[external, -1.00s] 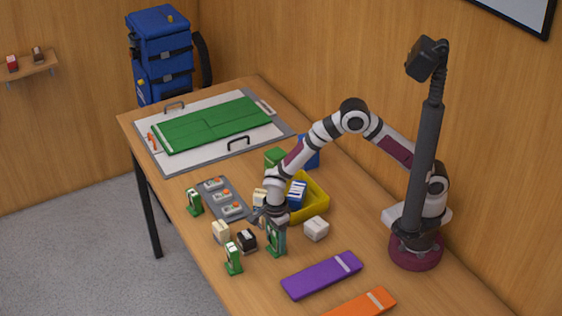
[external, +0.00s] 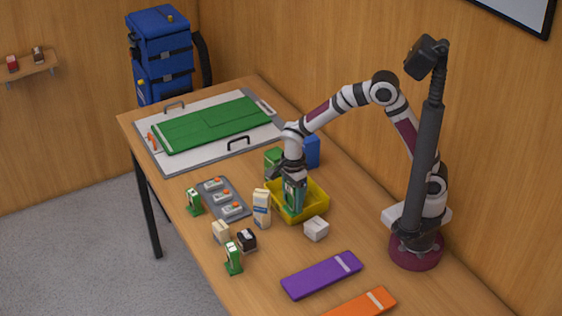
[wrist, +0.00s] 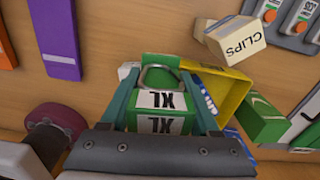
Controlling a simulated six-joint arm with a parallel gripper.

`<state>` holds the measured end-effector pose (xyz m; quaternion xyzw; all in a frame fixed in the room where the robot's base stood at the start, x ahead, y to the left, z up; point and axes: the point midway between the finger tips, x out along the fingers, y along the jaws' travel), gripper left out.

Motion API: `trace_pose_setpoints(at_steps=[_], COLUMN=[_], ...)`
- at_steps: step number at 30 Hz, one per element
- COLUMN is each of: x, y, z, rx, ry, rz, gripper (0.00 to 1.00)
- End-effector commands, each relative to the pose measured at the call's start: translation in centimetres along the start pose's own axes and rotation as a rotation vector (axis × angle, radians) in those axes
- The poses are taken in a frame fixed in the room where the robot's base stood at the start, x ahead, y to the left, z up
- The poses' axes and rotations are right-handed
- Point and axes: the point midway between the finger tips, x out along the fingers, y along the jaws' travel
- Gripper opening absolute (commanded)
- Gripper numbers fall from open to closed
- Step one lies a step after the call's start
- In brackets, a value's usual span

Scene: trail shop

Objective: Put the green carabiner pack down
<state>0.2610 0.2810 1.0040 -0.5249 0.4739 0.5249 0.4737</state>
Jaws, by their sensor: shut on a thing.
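My gripper (external: 293,182) is shut on a green carabiner pack (external: 292,200), which is upright over the yellow bin (external: 318,213). In the wrist view the pack (wrist: 160,122) shows white XL labels and a metal ring between the two fingers of the gripper (wrist: 158,85). The yellow bin (wrist: 238,92) shows behind and to the right of the pack there. The pack's lower end overlaps the bin in the external view; I cannot tell whether it touches the bin floor. A blue-and-white item (wrist: 207,97) is partly hidden beside the pack.
Two other green packs stand at the table's front, one left (external: 194,203) and one nearer (external: 233,260). A cream carton (external: 262,207), a white box (external: 316,228) and a green box (external: 273,160) stand around the bin. A purple case (external: 320,275) lies on the near side.

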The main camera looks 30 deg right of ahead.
Motion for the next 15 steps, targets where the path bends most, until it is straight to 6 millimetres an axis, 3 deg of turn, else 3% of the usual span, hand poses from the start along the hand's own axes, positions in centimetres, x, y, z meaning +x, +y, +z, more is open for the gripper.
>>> trace_pose_setpoints(at_steps=[8, 15], x=[-2.3, -5.5], y=[-1.0, 0.7], z=[-4.0, -12.5], rx=[0.012, 0.072], ry=[-0.002, -0.003], rz=[-0.003, -0.004], gripper=[0.0, 0.0])
